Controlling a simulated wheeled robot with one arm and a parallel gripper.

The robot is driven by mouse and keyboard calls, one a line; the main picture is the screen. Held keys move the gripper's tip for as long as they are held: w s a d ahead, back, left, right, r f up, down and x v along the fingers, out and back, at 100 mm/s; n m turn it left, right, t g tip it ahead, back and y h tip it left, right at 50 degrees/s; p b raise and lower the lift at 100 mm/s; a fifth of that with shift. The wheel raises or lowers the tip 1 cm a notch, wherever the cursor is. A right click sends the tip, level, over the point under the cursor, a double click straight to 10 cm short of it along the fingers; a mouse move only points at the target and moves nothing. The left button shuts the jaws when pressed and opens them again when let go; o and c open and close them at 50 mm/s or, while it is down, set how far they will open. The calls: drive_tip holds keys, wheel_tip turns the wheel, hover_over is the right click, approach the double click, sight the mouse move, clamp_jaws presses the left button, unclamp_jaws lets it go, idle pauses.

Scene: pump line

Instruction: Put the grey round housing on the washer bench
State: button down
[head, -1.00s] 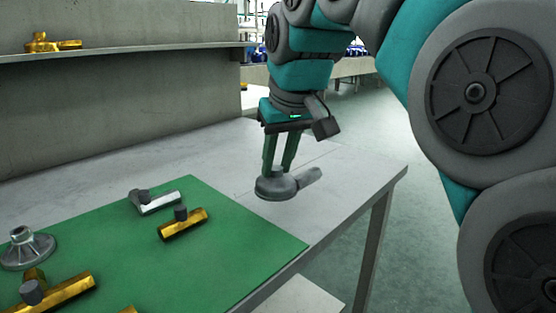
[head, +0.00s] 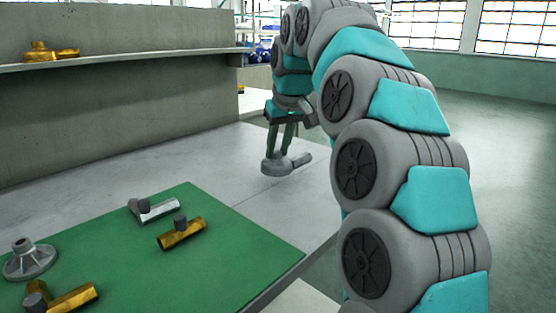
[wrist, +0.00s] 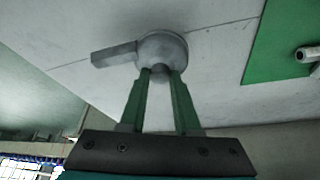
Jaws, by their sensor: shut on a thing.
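The grey round housing (head: 277,167), a round body with a stub pipe at its side, is in my gripper (head: 281,150). In the head view it is over the bare pale part of the bench, beyond the green mat. In the wrist view the green fingers (wrist: 160,80) are shut on the near side of the housing (wrist: 163,48), and its stub points left. Whether it touches the bench top or hangs just above it, I cannot tell. I cannot tell which surface is the washer bench.
The green mat (head: 232,237) on the pale bench (head: 100,182) holds a silver pipe fitting (head: 155,209), brass fittings (head: 181,234) and a grey flanged part (head: 30,260). A shelf (head: 120,57) on the back wall carries a brass part (head: 45,51). Open floor (head: 470,180) lies to the right.

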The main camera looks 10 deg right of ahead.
sight(279, 157)
drive_tip(key=shift+f, duration=1.75)
drive_tip(key=shift+f, duration=0.15)
drive_tip(key=c, duration=0.6)
unclamp_jaws()
drive_tip(key=v, duration=1.2)
